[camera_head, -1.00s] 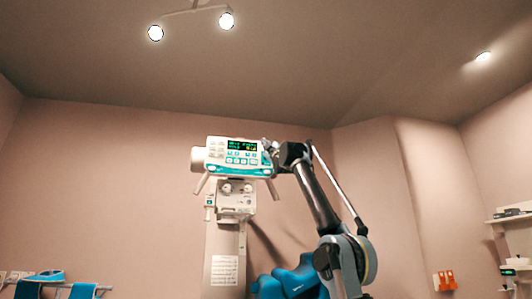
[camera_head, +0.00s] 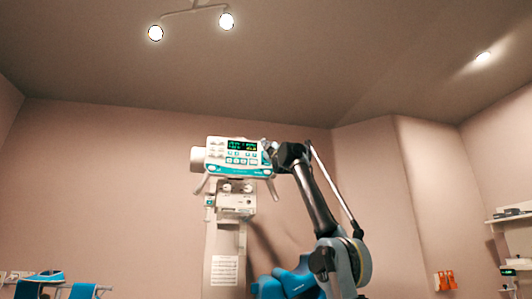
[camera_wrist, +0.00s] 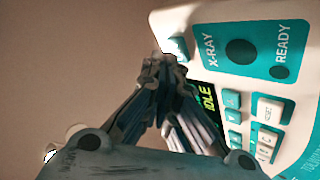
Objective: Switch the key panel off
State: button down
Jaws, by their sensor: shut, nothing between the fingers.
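The key panel (camera_head: 213,152) is a white and teal control box with a lit display and rows of buttons, on top of a pale column. In the wrist view the panel (camera_wrist: 220,15) fills the right side, turned sideways, with "X-RAY" and "READY" labels beside dark round spots. Its display (camera_wrist: 208,97) reads "IDLE". My gripper (camera_wrist: 163,66) is shut and empty, its tips at the panel's edge near a small pale knob (camera_wrist: 174,46). I cannot tell whether they touch. In the head view my gripper (camera_head: 268,147) is at the panel's right end.
The column (camera_head: 224,245) stands below the panel, with pale handles (camera_head: 201,184) angled out under it. A blue padded item (camera_head: 292,284) is low beside my arm. Shelves (camera_head: 510,216) are on the right wall. The space left of the panel is clear.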

jog(key=shift+w+a, duration=0.15)
jog(key=shift+w, duration=0.25)
dwell(0.6)
jog(key=shift+s, duration=0.15)
jog(key=shift+s+d, duration=0.25)
jog(key=shift+s, duration=0.4)
jog(key=shift+s, duration=0.1)
jog(key=shift+s+d, duration=0.25)
jog(key=shift+s, duration=0.55)
jog(key=shift+s+d, duration=0.2)
jog(key=shift+s, duration=0.55)
jog(key=shift+s+d, duration=0.25)
jog(key=shift+s, duration=0.55)
